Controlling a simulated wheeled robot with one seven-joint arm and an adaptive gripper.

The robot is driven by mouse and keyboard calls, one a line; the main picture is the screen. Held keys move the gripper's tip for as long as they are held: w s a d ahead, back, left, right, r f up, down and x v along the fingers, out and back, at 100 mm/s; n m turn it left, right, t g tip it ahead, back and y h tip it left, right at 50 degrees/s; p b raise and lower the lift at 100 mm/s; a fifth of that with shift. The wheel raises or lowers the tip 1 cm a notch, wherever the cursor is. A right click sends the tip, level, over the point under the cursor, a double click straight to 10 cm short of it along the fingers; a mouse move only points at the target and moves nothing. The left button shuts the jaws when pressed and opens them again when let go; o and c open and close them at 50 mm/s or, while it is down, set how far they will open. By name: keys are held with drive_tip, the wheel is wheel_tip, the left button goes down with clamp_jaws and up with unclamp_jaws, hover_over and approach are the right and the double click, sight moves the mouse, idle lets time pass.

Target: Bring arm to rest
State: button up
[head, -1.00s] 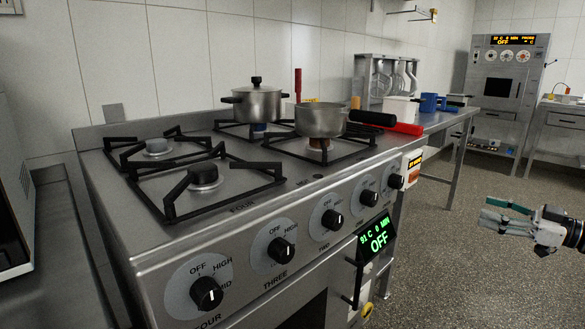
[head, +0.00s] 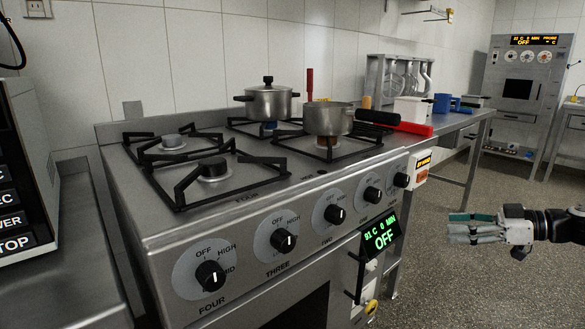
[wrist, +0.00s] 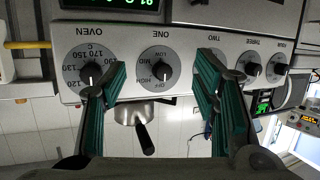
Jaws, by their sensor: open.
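My gripper (head: 472,229) is at the right of the head view, over the floor in front of the stove and apart from it. Its fingers point left in the picture. In the wrist view the two green-padded fingers (wrist: 162,68) are spread with nothing between them. That view is upside down and shows the stove's front panel (wrist: 190,85) with its knobs beyond the fingers. My arm reaches in from the right edge of the head view.
A stove (head: 255,215) carries a lidded pot (head: 268,103) and an open saucepan (head: 328,120). A control-panel appliance (head: 22,170) stands left. Floor (head: 445,275) around my gripper is clear.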

drive_tip(key=s+a+f+g+h, duration=0.2)
drive_tip(key=s+a+g, duration=0.1)
drive_tip(key=a, duration=0.3)
drive_tip(key=s+a+f+m+g+h, duration=0.1)
drive_tip(key=s+a+f+g+h, duration=0.15)
drive_tip(key=a, duration=0.45)
drive_tip(key=s+a+f+g+h, duration=0.1)
drive_tip(key=s+a+g, duration=0.3)
drive_tip(key=a, duration=0.2)
drive_tip(key=s+a+r+m+t+h, duration=0.1)
drive_tip(key=s+r+m+h, duration=0.2)
drive_tip(key=s, duration=0.8)
drive_tip(key=s+a+r+m+h, duration=0.15)
drive_tip(key=s+r+m, duration=0.25)
drive_tip(key=s, duration=0.7)
drive_tip(key=s+a+r+m+t+h, duration=0.1)
drive_tip(key=s+a+r+m+h, duration=0.2)
drive_tip(key=s, duration=0.8)
wheel_tip(320, 180, up, 34)
drive_tip(key=d+t+p, duration=0.2)
drive_tip(key=t+p, duration=0.1)
drive_tip(key=p, duration=2.9)
drive_tip(key=shift+w+m+y, duration=0.3)
drive_tip(key=shift+y, duration=0.1)
drive_tip(key=shift+t, duration=0.25)
